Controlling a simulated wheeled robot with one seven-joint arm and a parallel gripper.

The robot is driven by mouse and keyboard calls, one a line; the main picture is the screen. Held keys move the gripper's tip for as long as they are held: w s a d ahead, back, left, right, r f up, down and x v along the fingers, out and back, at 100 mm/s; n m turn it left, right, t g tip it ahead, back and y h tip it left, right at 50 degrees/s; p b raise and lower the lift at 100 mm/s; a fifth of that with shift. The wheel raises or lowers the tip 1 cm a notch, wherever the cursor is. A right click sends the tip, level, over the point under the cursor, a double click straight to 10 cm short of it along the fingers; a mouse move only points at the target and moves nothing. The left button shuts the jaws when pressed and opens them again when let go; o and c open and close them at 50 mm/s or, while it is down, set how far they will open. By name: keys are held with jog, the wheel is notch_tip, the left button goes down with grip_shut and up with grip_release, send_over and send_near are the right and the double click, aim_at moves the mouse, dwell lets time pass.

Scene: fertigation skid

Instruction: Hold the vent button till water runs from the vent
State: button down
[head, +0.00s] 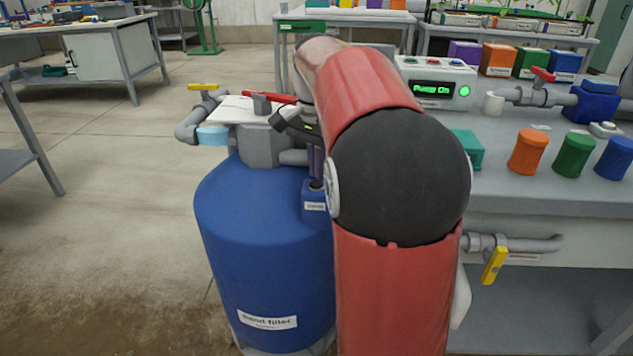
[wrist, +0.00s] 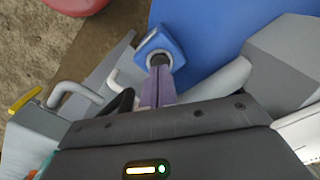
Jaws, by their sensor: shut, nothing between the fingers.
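The blue sand filter (head: 262,235) stands at centre left in the head view, partly behind my red arm. A small blue vent block (head: 314,203) with a label sits on its side; the block shows in the wrist view (wrist: 172,41) with a pale ring around the dark vent button (wrist: 159,60). My gripper (wrist: 158,72) has its purple fingers shut and empty, tips at the button. They overlap it in the picture; I cannot tell whether it is pressed in. In the head view the fingers (head: 316,160) point down just above the block. I see no running water.
A controller (head: 432,82) on the grey bench (head: 520,190) at right reads "Pump On". Grey pipes with a yellow-handled valve (head: 203,88) and a red-handled valve (head: 272,98) are close around the filter top. Open floor (head: 110,200) lies to the left.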

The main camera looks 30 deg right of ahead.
aim_at(317, 183)
jog(key=shift+f+b, duration=0.55)
jog(key=shift+f, duration=0.45)
dwell(0.5)
dwell(4.6)
notch_tip(317, 183, up, 5)
jog(key=p, duration=0.5)
jog(key=shift+r, duration=1.05)
